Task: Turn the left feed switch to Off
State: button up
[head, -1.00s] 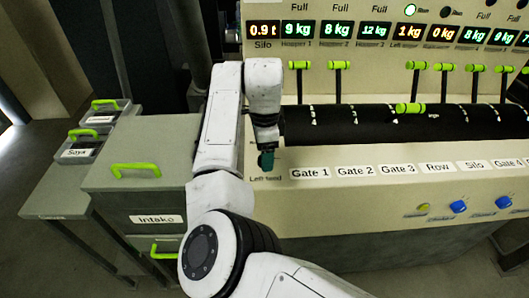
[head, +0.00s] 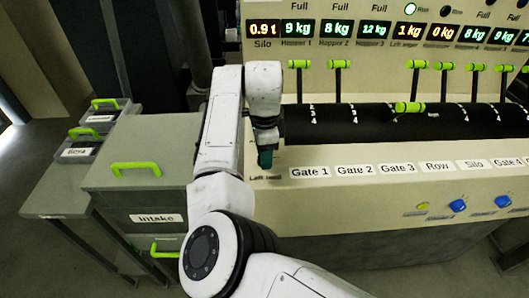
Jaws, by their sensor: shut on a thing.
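The left feed switch sits on the cream console front (head: 400,156), at its left end above the "Left feed" label (head: 266,177). The switch itself is mostly hidden by my gripper. My gripper (head: 265,160) points down at that spot, with its dark teal fingertips just above the label. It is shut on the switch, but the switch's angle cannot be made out.
Green-tipped levers (head: 416,64) rise behind a dark roller (head: 350,123) right of my arm. Blue knobs (head: 458,205) and a yellow button (head: 422,207) are on the console's lower right. A grey Intake cabinet (head: 155,190) with green handles stands left.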

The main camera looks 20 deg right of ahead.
jog(key=shift+r+n+p, duration=0.15)
jog(key=shift+n+p, duration=0.15)
jog(key=shift+p, duration=0.15)
jog(key=shift+d+r+n+p, duration=0.1)
jog(key=shift+n+p, duration=0.8)
jog(key=shift+p, duration=0.25)
jog(key=n+p, duration=0.2)
jog(key=shift+n+p, duration=0.3)
jog(key=shift+p, duration=0.05)
jog(key=n+p, duration=0.3)
jog(key=n, duration=0.1)
jog(key=shift+p, duration=0.35)
jog(key=shift+n+p, duration=0.8)
jog(key=shift+n, duration=0.6)
jog(key=shift+f, duration=0.2)
jog(key=o, duration=1.1)
jog(key=shift+c, duration=0.2)
notch_tip(320, 180, up, 11)
jog(key=b, duration=0.1)
